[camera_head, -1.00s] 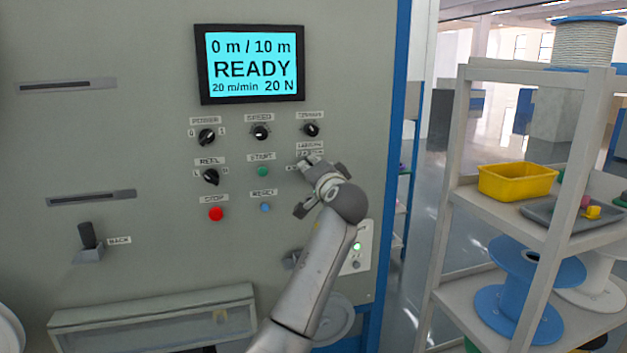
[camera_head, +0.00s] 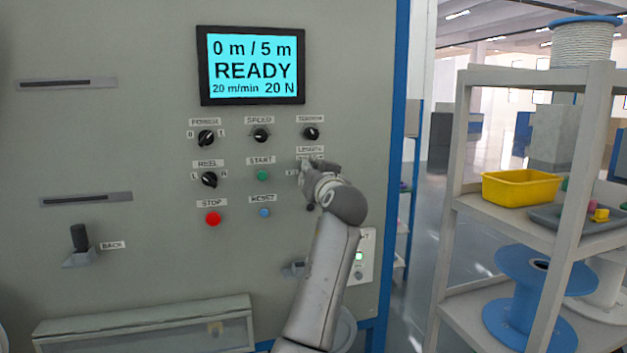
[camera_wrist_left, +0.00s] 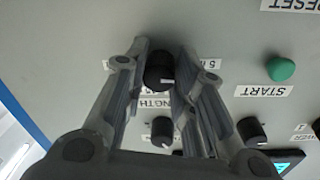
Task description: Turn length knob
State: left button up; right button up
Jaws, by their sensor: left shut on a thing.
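My left gripper (camera_head: 309,168) is at the LENGTH label (camera_head: 310,150) on the grey machine panel and hides the knob in the head view. In the left wrist view the black length knob (camera_wrist_left: 159,78) sits between the two fingers, and my left gripper (camera_wrist_left: 164,54) is shut on it. The upside-down LENGTH label and a "5" mark show beside it, partly covered by the fingers. The display (camera_head: 251,66) reads 0 m / 5 m, READY, 20 m/min, 20 N. My right gripper is not in view.
The tension knob (camera_head: 311,133) is just above, the green START button (camera_head: 262,175) and blue RESET button (camera_head: 264,213) to the left. The red STOP button (camera_head: 213,219) is farther left. A shelf (camera_head: 470,203) with a yellow bin (camera_head: 521,188) and spools stands right.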

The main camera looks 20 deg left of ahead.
pick_arm(q)
jog(key=shift+f+n, duration=0.15)
jog(key=shift+n, duration=0.15)
jog(key=o, duration=1.1)
jog(key=shift+c, duration=0.2)
jog(key=v, duration=0.7)
jog(key=shift+s+d, duration=0.15)
jog(key=shift+s, duration=0.1)
